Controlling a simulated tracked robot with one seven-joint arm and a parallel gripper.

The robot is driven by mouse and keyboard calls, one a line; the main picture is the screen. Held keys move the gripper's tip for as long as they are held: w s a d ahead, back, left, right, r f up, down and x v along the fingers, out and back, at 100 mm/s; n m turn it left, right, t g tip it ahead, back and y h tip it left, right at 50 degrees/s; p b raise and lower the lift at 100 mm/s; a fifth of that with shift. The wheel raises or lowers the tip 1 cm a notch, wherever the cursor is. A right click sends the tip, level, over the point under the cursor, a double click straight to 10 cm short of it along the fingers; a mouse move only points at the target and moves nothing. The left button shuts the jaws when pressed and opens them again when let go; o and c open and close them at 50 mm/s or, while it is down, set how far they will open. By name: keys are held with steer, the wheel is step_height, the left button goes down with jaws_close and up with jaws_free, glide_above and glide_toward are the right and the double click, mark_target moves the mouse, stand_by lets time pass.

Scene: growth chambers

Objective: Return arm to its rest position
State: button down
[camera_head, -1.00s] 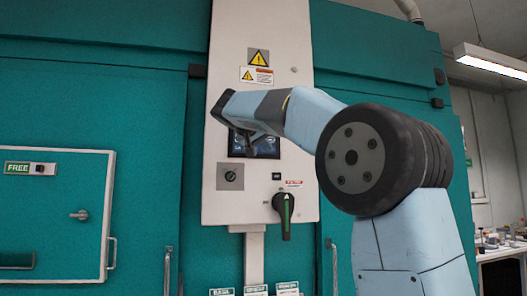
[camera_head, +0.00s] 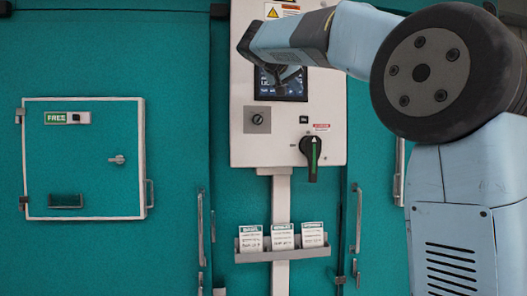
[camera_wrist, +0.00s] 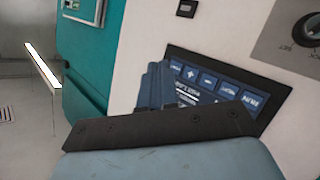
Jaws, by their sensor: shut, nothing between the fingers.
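My gripper (camera_head: 278,78) is at the end of my raised, bent arm, in front of the control panel (camera_head: 245,145). In the head view it overlaps the panel's dark screen (camera_head: 292,92). The wrist view shows my gripper (camera_wrist: 160,88) with its fingers together and nothing held. The screen's row of blue buttons (camera_wrist: 215,82) lies just behind the fingers there. I cannot tell whether the fingertips touch the screen.
Below the screen are a small knob (camera_head: 257,119) and a black-green rotary handle (camera_head: 312,156). A rack (camera_head: 283,256) with several cards hangs under the panel. Left is a closed white-framed hatch (camera_head: 90,185) marked FREE. Vertical door handles (camera_head: 357,220) flank the post.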

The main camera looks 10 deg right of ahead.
steer(key=s+f+n+g+y, duration=0.1)
steer(key=s+f+y, duration=0.2)
steer(key=s+f, duration=0.8)
steer(key=s+d+f+n+g+y, duration=0.1)
steer(key=s+f+g+y, duration=0.1)
steer(key=s+f, duration=1)
steer(key=s+f+n+g+y, duration=0.1)
steer(key=s+f+y, duration=0.4)
steer(key=s+f, duration=0.7)
step_height(320, 180, down, 9)
steer(key=shift+d+r+g, duration=0.1)
steer(key=shift+d+g, duration=0.05)
steer(key=shift+g, duration=0.35)
